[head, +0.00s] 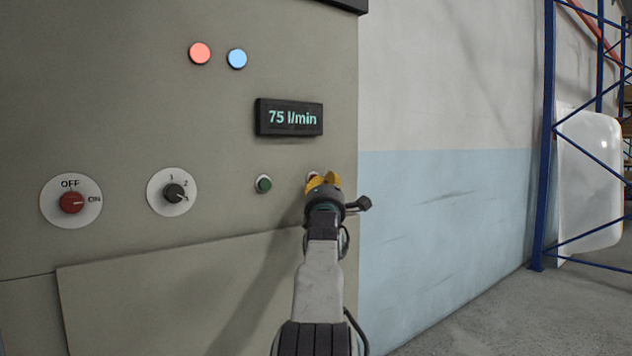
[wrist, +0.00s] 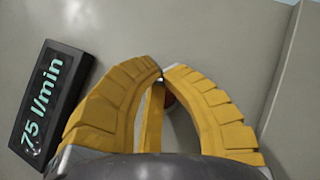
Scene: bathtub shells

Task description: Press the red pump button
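My gripper (head: 323,182) has yellow fingers and is in front of the grey control panel (head: 225,130), right of the green button (head: 263,184). In the wrist view the fingertips (wrist: 162,73) are drawn together, with nothing seen held. A small part of a reddish round button (wrist: 169,98) shows between the fingers, mostly hidden by them. In the head view my gripper covers that spot, and only a bit of a pale ring (head: 312,177) shows beside it. I cannot tell whether the fingertips touch the button.
A display (head: 289,118) reads 75 l/min above my gripper. A red lamp (head: 199,53) and a blue lamp (head: 237,58) are lit. A blue rack (head: 547,130) stands far right.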

